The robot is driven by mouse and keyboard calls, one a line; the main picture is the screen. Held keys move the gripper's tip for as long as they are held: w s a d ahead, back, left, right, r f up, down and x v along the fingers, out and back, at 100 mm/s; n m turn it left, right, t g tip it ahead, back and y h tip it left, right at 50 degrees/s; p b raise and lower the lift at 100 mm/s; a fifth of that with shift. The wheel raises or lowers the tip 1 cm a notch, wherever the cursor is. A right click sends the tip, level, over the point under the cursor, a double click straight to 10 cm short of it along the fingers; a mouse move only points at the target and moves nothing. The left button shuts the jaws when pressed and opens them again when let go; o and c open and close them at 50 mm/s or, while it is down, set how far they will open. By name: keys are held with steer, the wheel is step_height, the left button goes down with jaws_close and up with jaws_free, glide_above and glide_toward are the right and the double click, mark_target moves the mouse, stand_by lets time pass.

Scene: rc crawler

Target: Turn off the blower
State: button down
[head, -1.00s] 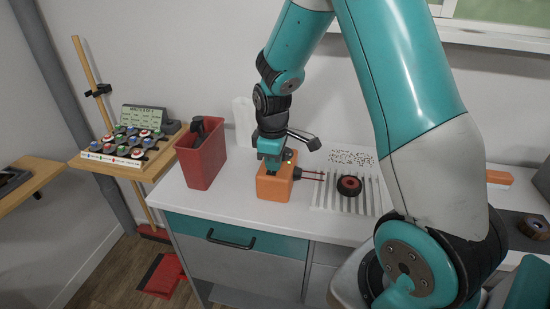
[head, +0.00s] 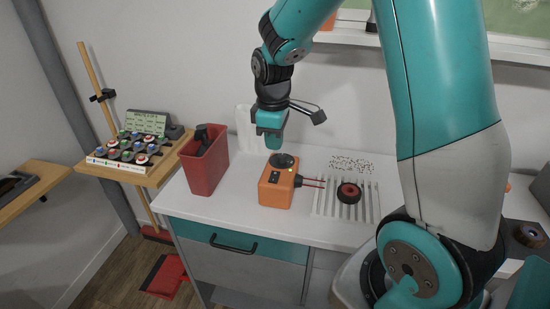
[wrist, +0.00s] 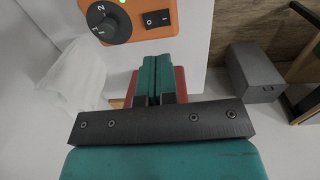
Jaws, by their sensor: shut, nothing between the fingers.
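A small green light (wrist: 122,2) glows at the panel's top edge. I cannot tell which way the rocker is pressed. My gripper (head: 271,147) is shut and empty, raised above and behind the blower. In the wrist view its closed fingers (wrist: 157,66) are below the panel, apart from the switch.
A red bin (head: 205,168) holding a dark tool stands left of the blower. A black-and-red wheel (head: 348,193) lies on a white slatted rack (head: 323,202) to the right. The bench front is clear.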

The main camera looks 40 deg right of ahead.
step_height(320, 180, up, 4)
glide_above(274, 173)
steer(key=s+a, duration=0.2)
steer(key=shift+d, duration=0.2)
steer(key=shift+b, duration=0.35)
steer(key=shift+w+r+h+b, duration=0.25)
steer(key=shift+h+b, duration=0.15)
steer(key=shift+b, duration=1.65)
steer(key=shift+f, duration=0.1)
steer(key=f, duration=0.4)
steer(key=d+f, duration=0.1)
steer(key=f, duration=0.4)
steer(key=w+f+p, duration=0.1)
steer(key=f, duration=0.4)
steer(key=shift+d, duration=0.2)
